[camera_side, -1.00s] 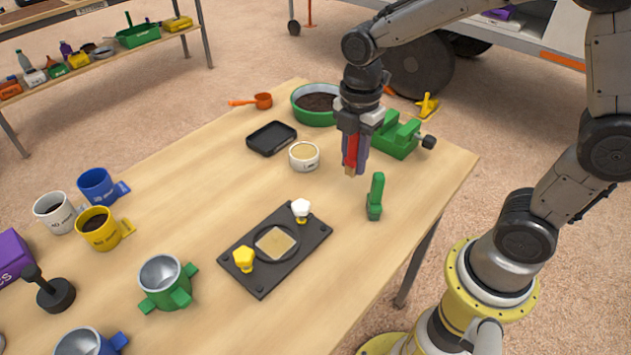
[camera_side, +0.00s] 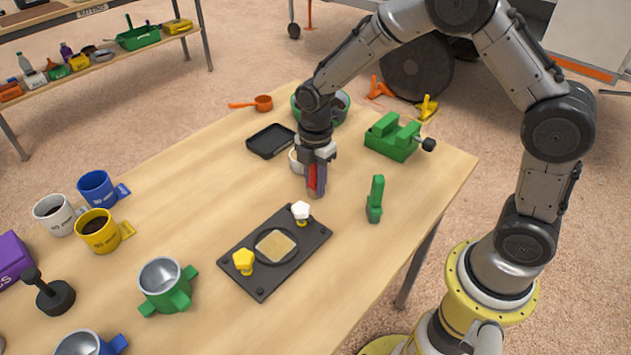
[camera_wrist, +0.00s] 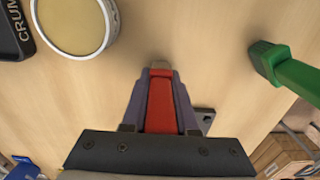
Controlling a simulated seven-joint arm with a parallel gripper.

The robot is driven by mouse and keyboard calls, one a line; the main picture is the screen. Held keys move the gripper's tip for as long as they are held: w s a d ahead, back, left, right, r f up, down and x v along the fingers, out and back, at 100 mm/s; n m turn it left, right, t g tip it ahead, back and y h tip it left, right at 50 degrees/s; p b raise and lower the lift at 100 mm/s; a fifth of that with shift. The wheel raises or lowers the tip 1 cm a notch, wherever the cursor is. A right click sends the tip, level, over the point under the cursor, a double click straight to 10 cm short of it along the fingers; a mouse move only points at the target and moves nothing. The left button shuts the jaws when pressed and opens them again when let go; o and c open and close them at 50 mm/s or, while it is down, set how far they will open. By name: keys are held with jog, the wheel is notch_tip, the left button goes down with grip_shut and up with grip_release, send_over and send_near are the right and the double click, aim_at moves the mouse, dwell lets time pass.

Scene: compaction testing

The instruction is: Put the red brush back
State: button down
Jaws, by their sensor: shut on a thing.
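The red brush (camera_side: 313,178) is held between the fingers of my gripper (camera_side: 317,186), with its tip pointing down, low over the table. In the wrist view the red brush (camera_wrist: 161,103) lies between the two purple-grey fingers of my gripper (camera_wrist: 160,104), and its pale tip shows past them. I cannot tell whether the tip touches the table. My gripper is just in front of a white cup with tan contents (camera_wrist: 75,20), which it partly hides in the side view.
A black plate with white and yellow knobs (camera_side: 262,281) lies in front of my gripper. A black tray (camera_side: 270,140), a green bowl (camera_side: 341,108) and a green vise (camera_side: 393,138) are behind. Mugs (camera_side: 99,230) stand at left. Bare table (camera_side: 190,180) lies left of centre.

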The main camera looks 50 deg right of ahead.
jog(key=shift+f, duration=0.15)
jog(key=c, duration=0.7)
grip_release()
notch_tip(320, 180, up, 12)
jog(key=shift+r, duration=0.25)
jog(key=s+d+r+m+t, duration=0.3)
jog(key=s+r+m, duration=0.6)
jog(key=s, duration=0.3)
jog(key=s+m+t, duration=0.1)
jog(key=s+m, duration=0.5)
jog(key=s, duration=0.1)
jog(key=s+f+m+t, duration=0.1)
jog(key=s+m, duration=0.2)
jog(key=s, duration=0.1)
jog(key=shift+s+d+f+t, duration=0.1)
jog(key=shift+s+d+t, duration=0.1)
jog(key=shift+d+t, duration=0.15)
